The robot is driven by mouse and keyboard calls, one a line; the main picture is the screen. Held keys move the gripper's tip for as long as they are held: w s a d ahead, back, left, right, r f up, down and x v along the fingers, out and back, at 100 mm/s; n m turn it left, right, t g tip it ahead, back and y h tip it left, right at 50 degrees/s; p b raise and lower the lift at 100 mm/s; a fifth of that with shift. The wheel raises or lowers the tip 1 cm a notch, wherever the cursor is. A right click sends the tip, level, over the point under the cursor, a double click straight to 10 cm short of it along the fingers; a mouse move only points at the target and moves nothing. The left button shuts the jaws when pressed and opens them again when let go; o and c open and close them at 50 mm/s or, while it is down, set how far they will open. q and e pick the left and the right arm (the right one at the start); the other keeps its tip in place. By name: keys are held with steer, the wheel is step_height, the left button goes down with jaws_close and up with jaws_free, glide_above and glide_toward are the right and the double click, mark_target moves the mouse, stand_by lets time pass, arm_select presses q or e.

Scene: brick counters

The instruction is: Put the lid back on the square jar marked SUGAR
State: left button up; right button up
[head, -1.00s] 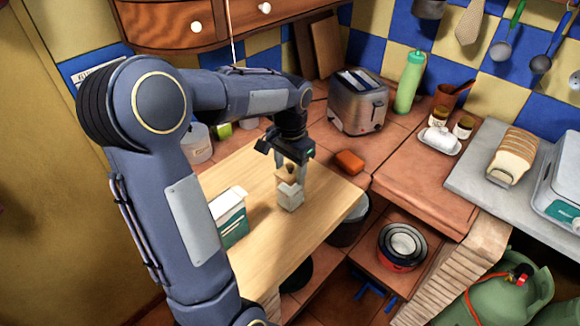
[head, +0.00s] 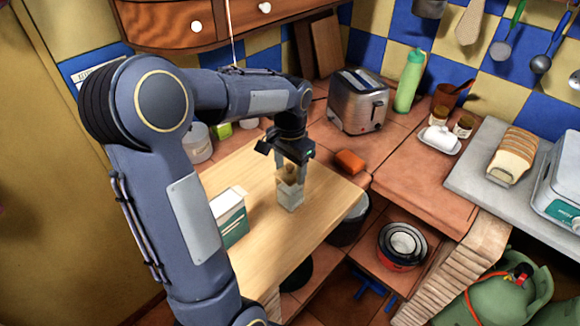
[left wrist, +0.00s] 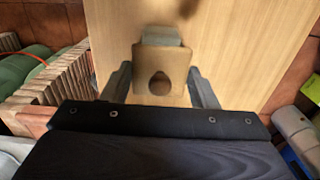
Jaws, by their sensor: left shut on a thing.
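The square jar (head: 290,197) is pale grey and stands upright on the wooden board; I cannot read its marking. My left gripper (head: 290,173) is shut on the lid (head: 288,180), just over the jar top. In the left wrist view the lid (left wrist: 143,80) is a light wooden square with a dark round knob, between the two fingers (left wrist: 160,88). Part of the jar (left wrist: 160,34) shows beyond the lid's far edge. The lid hides the jar's mouth, and I cannot tell whether lid and jar touch. My right gripper is out of view.
A white and green carton (head: 230,218) stands on the board (head: 265,240), left of the jar. An orange-red block (head: 350,161) and a toaster (head: 359,101) are on the tiled counter behind. The board is clear in front of the jar.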

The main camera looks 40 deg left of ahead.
arm_select(q)
steer(key=shift+f, duration=0.2)
stand_by(0.5)
steer(key=o, duration=1.6)
steer(key=shift+r, duration=0.15)
steer(key=shift+r+p, duration=2.95)
steer(key=shift+r, duration=0.45)
jaws_close()
